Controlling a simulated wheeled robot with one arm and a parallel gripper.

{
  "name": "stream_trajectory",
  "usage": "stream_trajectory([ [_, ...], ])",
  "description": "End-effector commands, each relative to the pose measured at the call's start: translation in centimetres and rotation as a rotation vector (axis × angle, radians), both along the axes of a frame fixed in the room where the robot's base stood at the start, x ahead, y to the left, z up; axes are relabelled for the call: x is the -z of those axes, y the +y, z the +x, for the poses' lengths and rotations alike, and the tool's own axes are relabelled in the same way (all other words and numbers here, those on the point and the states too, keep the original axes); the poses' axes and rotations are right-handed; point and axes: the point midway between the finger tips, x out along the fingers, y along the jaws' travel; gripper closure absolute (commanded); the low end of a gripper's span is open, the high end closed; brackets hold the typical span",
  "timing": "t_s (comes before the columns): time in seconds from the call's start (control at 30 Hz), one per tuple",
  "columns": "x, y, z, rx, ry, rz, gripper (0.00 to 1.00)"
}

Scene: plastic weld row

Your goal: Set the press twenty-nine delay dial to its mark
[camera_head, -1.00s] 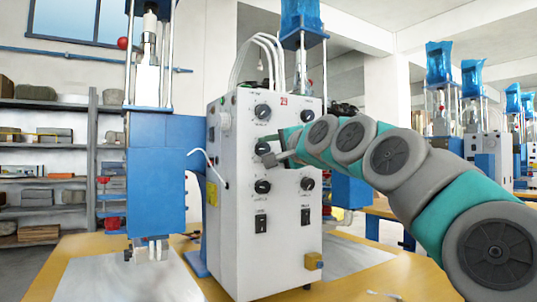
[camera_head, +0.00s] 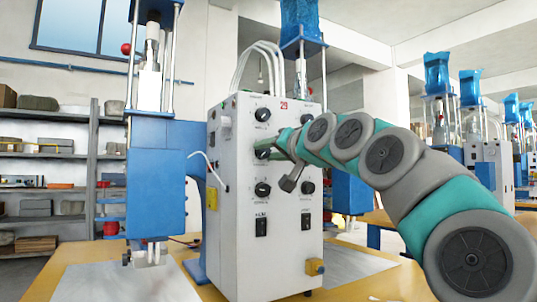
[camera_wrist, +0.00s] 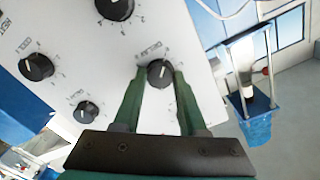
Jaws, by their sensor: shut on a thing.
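The press twenty-nine control box (camera_head: 240,240) is a white cabinet with a red 29 at its top and black dials in two columns. My gripper (camera_head: 275,150) reaches in from the right at the middle dial (camera_head: 261,150) of the left column. In the wrist view, my gripper (camera_wrist: 160,80) has its green fingers shut on a black dial (camera_wrist: 160,72), one finger on each side. Small print and scale marks surround this dial, but they are too blurred to read surely. Its pointer and mark cannot be told clearly. My arm hides part of the right column.
Other dials stand close by, including the top left dial (camera_head: 262,114) and lower left dial (camera_head: 262,188). Two black switches sit below them. A blue press column (camera_head: 157,190) stands left of the box on a yellow table (camera_head: 75,252). Shelves (camera_head: 40,160) stand behind.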

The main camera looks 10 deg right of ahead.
Motion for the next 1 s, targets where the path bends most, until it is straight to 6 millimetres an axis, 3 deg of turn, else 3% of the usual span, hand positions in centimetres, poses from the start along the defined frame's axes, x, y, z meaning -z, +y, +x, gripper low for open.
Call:
stream_trajectory([
  [0.57,0.09,0.02,0.04,0.000,-0.009,-0.035,1.00],
  [0.6,0.09,0.02,0.04,0.000,-0.009,-0.035,0.58],
  [0.87,0.04,0.02,0.03,0.000,-0.009,-0.034,0.30],
  [1.0,0.04,0.02,0.03,-0.001,-0.010,-0.034,0.30],
])
